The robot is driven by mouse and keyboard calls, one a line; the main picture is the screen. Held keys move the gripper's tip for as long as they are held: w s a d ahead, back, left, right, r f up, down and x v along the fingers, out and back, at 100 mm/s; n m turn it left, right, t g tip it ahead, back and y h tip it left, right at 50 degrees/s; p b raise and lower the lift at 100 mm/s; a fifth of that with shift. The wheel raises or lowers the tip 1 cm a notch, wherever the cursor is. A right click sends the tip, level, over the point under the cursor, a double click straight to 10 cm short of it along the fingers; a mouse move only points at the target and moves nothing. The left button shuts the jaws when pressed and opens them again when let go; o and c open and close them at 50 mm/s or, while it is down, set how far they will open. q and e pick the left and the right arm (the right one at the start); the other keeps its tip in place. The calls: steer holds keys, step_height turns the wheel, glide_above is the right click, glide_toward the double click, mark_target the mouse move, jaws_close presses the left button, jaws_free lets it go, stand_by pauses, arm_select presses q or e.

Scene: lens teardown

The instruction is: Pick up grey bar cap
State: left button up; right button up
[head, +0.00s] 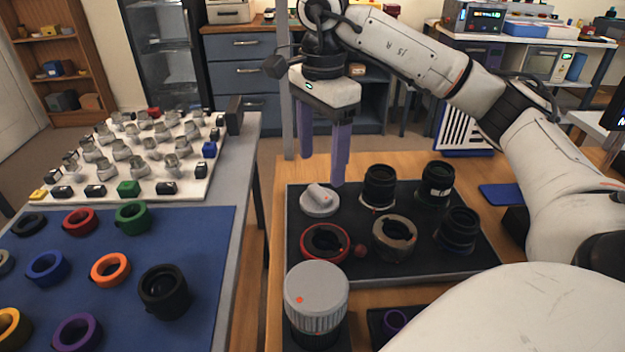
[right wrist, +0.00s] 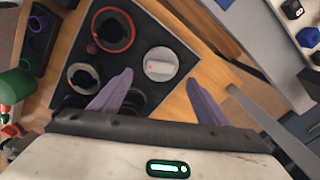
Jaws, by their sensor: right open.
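The grey bar cap (head: 319,201) is a round light grey disc with a raised bar across its top. It lies at the back left corner of the dark tray (head: 292,262). In the right wrist view the cap (right wrist: 161,63) lies ahead of the fingers, with a red mark on its bar. My right gripper (head: 323,168) is open and empty, with two purple fingers pointing down above and behind the cap. In the right wrist view the fingers (right wrist: 158,90) are spread apart, touching nothing visible. My left gripper is not in view.
The tray also holds a red-rimmed ring (head: 325,243), a brownish ring (head: 395,237) and several black lenses (head: 380,186). A large grey knurled cylinder (head: 316,296) stands in front. A table with a blue mat (head: 215,225) and coloured rings stands at left, across a gap.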

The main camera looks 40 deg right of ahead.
mark_target(320, 191)
step_height(320, 191, down, 7)
steer(key=shift+r+b, duration=0.2)
steer(key=shift+b, duration=0.15)
steer(key=shift+c, duration=0.5)
steer(key=c, duration=1)
